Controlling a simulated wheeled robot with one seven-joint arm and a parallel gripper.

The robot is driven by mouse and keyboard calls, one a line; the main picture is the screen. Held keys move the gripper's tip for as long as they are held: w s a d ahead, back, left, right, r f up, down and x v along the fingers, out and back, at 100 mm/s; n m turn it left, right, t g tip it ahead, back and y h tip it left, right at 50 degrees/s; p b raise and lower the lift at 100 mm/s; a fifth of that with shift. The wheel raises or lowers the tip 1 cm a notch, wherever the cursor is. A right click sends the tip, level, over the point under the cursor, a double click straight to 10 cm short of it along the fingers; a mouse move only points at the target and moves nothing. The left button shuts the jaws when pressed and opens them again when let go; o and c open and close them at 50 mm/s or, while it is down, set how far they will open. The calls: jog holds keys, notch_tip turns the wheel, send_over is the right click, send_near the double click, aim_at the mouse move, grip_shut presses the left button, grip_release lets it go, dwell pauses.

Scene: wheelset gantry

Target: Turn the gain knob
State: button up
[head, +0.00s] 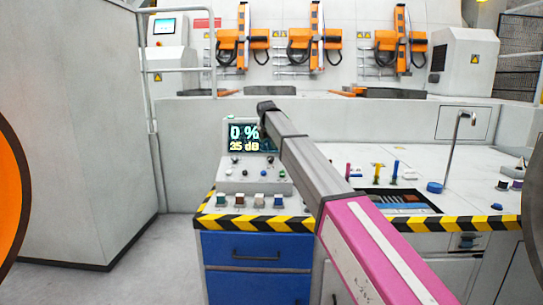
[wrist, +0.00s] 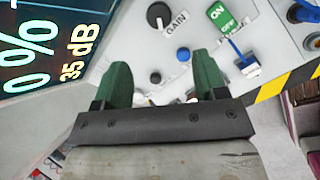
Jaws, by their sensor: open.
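The gain knob (wrist: 158,15) is a round black knob with a pale pointer mark, beside the printed word GAIN on a light panel at the top of the wrist view. My gripper (wrist: 163,80) has two green fingers, spread apart with nothing held between them. The fingertips lie below the knob in the picture, apart from it. The display (wrist: 45,45) on the left reads 0 % and 35 dB. In the head view the display (head: 247,137) stands on the bench console, and my arm reaches toward it, covering part of the panel.
A small blue button (wrist: 183,54) and a black knob (wrist: 155,77) show between the fingers. A green ON switch (wrist: 222,18) and a blue-handled lever (wrist: 243,60) are to the right. In the head view, striped edging (head: 255,224) borders the bench above blue drawers (head: 255,265).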

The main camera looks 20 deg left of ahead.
aim_at(270, 158)
jog(key=x, duration=1.1)
jog(key=shift+w+r, duration=0.1)
jog(key=shift+r, duration=0.05)
jog(key=c, duration=0.9)
